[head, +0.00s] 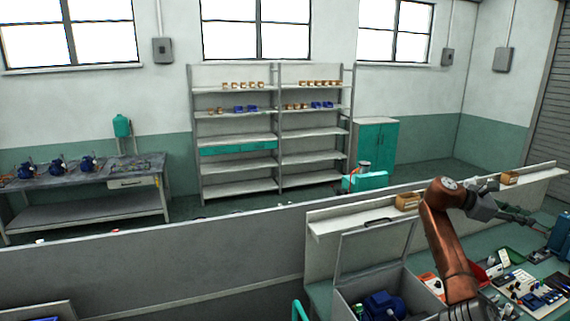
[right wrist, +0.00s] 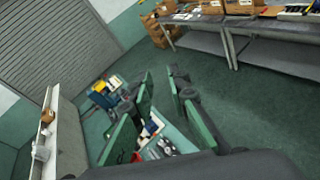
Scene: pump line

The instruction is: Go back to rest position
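My right arm rises at the lower right of the head view. My right gripper (head: 520,217) reaches to the right above the green work surface, small and dark in this view. In the right wrist view the right gripper (right wrist: 160,82) shows two green-padded fingers standing apart, with nothing held between them; floor shows in the gap. My left gripper is not in view.
Under the right arm are a green bench (head: 513,264) with tools and small parts, and an open grey box (head: 345,290) holding a blue pump (head: 383,305). A low grey partition (head: 200,260) crosses the room. Shelves (head: 235,185) stand behind. Green floor (right wrist: 215,95) is clear in the wrist view.

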